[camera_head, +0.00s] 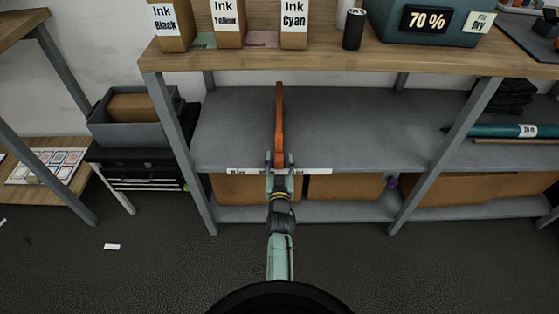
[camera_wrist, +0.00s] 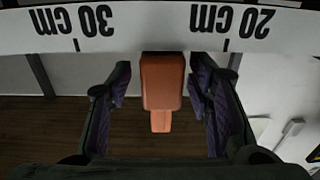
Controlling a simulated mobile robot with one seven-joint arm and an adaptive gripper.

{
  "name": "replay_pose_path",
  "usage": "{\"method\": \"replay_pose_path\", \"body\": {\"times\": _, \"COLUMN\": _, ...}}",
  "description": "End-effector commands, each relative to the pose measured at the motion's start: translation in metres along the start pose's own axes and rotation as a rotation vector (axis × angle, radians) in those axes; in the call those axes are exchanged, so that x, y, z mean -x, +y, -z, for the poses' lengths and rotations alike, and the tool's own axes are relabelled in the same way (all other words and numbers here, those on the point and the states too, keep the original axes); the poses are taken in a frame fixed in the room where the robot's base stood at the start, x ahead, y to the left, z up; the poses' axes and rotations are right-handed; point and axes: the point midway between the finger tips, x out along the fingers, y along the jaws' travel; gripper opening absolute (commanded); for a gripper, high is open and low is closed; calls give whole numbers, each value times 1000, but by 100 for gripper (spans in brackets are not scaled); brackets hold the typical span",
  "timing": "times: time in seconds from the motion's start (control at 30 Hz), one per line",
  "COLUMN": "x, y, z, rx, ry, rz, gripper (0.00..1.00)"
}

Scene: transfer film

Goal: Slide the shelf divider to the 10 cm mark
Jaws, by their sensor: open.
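The orange shelf divider (camera_head: 279,122) stands upright on the grey middle shelf (camera_head: 350,120). The white scale strip (camera_head: 315,171) runs along that shelf's front edge. In the wrist view the strip (camera_wrist: 150,28) appears upside down, with "30 cm" on the left and "20 cm" on the right. The divider's front end (camera_wrist: 162,82) sits between these marks, near the middle. My gripper (camera_head: 279,160) is open at the shelf edge, one finger on each side of the divider. In the wrist view the fingers (camera_wrist: 160,75) show gaps on both sides of it.
The shelf is clear on both sides of the divider. Slanting grey posts (camera_head: 173,140) bound it left and right. Cardboard boxes (camera_head: 345,188) fill the shelf below.

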Motion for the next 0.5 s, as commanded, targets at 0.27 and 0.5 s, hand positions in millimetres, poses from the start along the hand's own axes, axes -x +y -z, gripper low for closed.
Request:
{"method": "replay_pose_path", "body": {"times": 0.27, "x": 14, "y": 0, "z": -2, "rx": 0, "ry": -2, "rz": 0, "gripper": 47}}
{"method": "replay_pose_path", "body": {"times": 0.5, "x": 54, "y": 0, "z": -1, "rx": 0, "ry": -2, "rz": 1, "gripper": 47}}
